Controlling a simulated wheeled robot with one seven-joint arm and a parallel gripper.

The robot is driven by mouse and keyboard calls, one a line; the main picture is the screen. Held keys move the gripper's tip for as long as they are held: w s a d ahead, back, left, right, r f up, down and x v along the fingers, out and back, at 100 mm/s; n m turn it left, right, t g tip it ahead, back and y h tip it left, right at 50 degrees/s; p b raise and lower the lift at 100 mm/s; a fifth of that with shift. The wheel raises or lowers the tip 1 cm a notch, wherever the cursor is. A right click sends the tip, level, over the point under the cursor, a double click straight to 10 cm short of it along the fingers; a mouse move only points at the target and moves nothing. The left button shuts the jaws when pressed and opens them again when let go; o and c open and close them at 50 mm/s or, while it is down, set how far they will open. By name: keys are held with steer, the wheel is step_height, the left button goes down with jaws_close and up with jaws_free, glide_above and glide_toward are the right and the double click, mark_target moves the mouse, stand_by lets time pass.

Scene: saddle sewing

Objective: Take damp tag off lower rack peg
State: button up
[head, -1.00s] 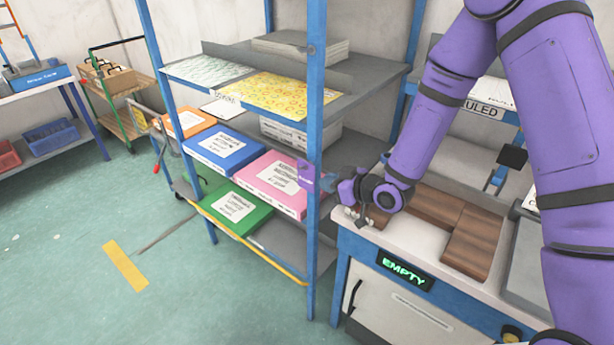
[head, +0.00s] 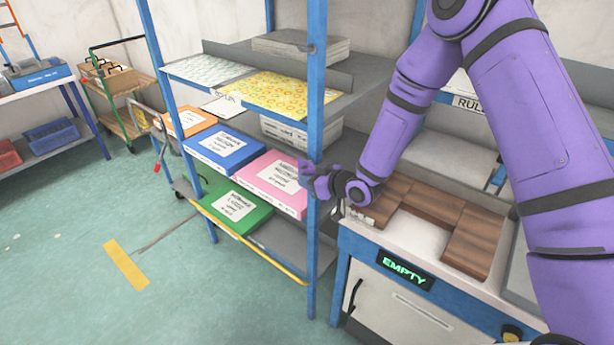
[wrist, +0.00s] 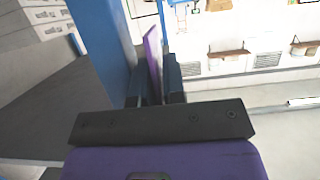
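A thin purple tag (wrist: 153,52) stands edge-on between the two dark fingers of my gripper (wrist: 156,88) in the wrist view. The gap between the fingers is narrow, and they look shut on the tag. In the head view the tag (head: 304,172) shows as a small purple patch beside the rack's front blue post (head: 316,120), in front of the pink box. My gripper (head: 313,182) is at that post and partly covers it. The peg cannot be made out, so I cannot tell whether the tag touches it.
The rack holds a pink box (head: 275,182), a blue box (head: 222,149) and a green box (head: 236,208). To the right, a cabinet with brown blocks (head: 440,210) and an EMPTY sign (head: 405,268) stands close to the post. The floor at left is open.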

jaws_close()
steer(key=shift+s+r, duration=0.1)
steer(key=shift+r, duration=0.05)
steer(key=shift+s+a+r, duration=0.1)
steer(key=shift+r, duration=0.05)
steer(key=shift+s+a+r, duration=0.2)
steer(key=shift+s+a, duration=0.15)
stand_by(0.5)
steer(key=shift+s+a, duration=0.1)
steer(key=shift+s, duration=0.05)
